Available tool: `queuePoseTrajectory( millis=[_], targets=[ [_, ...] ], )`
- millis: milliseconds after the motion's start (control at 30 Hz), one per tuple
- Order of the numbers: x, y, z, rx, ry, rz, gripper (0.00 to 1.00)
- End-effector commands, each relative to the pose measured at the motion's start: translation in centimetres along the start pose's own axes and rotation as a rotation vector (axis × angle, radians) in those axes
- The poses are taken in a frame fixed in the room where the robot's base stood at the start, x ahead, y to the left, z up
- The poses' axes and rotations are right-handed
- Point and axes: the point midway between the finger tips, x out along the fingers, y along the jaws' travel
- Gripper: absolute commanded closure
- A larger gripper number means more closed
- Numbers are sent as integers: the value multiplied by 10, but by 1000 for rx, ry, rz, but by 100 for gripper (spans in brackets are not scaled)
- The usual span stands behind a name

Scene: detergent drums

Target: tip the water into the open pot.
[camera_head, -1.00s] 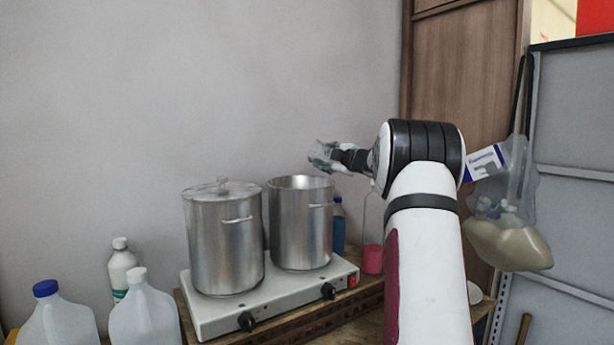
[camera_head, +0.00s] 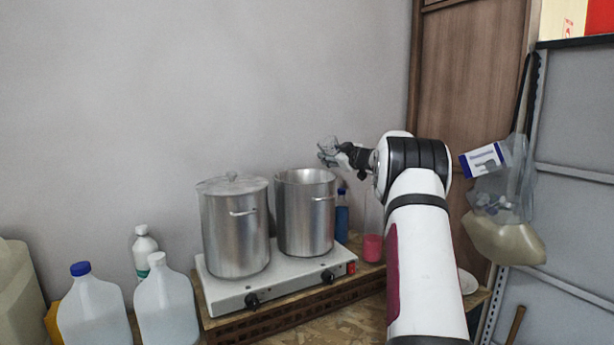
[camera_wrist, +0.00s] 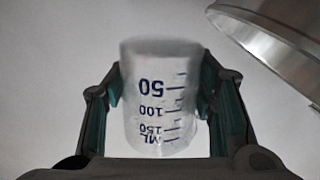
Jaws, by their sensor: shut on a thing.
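My gripper (camera_wrist: 160,88) is shut on a clear measuring beaker (camera_wrist: 158,115) with blue markings, gripped from both sides. In the head view my gripper (camera_head: 345,154) and the beaker (camera_head: 327,146) are above the right rim of the open pot as seen from there. The open pot (camera_head: 305,215) is tall, metal and lidless, on the right of the hot plate. Its rim also shows in the wrist view (camera_wrist: 262,45), at the upper right, apart from the beaker. I cannot make out the water level or the beaker's exact tilt.
A lidded metal pot (camera_head: 236,235) stands left on the white hot plate (camera_head: 290,275). A blue bottle (camera_head: 341,220) and a pink-filled vessel (camera_head: 372,247) stand behind and right. Jugs (camera_head: 167,310) and a white bottle (camera_head: 143,250) are left. A bag (camera_head: 500,215) hangs at right.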

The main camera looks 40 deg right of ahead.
Motion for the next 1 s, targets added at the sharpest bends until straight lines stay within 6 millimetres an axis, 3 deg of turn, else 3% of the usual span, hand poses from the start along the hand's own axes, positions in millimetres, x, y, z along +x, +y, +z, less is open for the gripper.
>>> queuePoseTrajectory(
  millis=[433,1000],
  targets=[
    [3,11,25,340,-1,-17,79],
    [2,23,22,528,1,-27,79]
  ],
)
